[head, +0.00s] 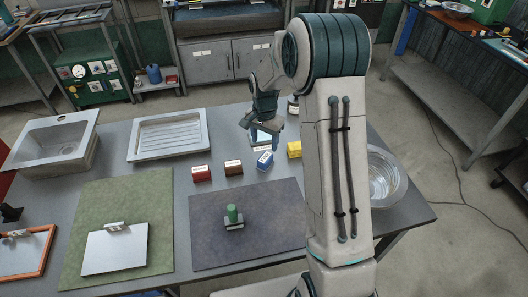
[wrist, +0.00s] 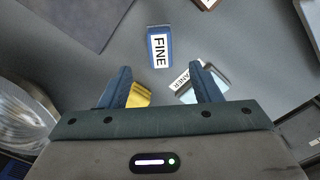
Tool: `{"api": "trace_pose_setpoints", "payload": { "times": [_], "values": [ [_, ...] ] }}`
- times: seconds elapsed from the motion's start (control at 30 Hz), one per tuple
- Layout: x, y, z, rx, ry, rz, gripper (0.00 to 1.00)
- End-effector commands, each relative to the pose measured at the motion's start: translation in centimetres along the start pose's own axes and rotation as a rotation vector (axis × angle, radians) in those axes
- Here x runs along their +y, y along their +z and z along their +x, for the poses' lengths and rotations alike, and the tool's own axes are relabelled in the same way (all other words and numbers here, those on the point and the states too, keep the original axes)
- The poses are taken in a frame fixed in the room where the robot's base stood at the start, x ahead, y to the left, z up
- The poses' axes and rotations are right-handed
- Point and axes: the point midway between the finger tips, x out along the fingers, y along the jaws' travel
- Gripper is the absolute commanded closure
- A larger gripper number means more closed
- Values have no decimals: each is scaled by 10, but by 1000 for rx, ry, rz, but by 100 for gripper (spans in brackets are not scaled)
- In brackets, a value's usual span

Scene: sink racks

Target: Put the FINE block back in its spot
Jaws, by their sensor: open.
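The FINE block (wrist: 159,47) is blue with a white label. In the wrist view it lies on the grey bench ahead of my fingertips, roughly centred between them and apart from both. In the head view the blue block (head: 265,161) sits between the brown block (head: 233,167) and the yellow block (head: 294,149), turned askew to the brown one. My gripper (wrist: 160,78) is open and empty; in the head view my gripper (head: 258,124) is behind the blue block. No marked spot for the block can be made out.
A red block (head: 202,174) stands left of the brown one. A pale item with a CLEANER label (wrist: 187,76) lies by my right finger; the yellow block (wrist: 139,95) shows behind the left finger. A dark mat (head: 270,250) with a green-topped item lies in front; a glass bowl (head: 385,178) stands right.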

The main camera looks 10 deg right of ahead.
Motion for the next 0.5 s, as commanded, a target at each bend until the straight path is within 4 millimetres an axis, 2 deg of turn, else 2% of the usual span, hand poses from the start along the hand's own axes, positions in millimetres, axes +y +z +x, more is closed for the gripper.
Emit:
{"api": "trace_pose_setpoints", "payload": {
  "times": [0.27, 0.37, 0.5],
  "values": [
    [4, 4, -29, 10, -5, -21, 43],
    [14, 14, -51, 28, -14, -71, 43],
    [38, 37, -90, 68, -33, -177, 43]
  ]
}}
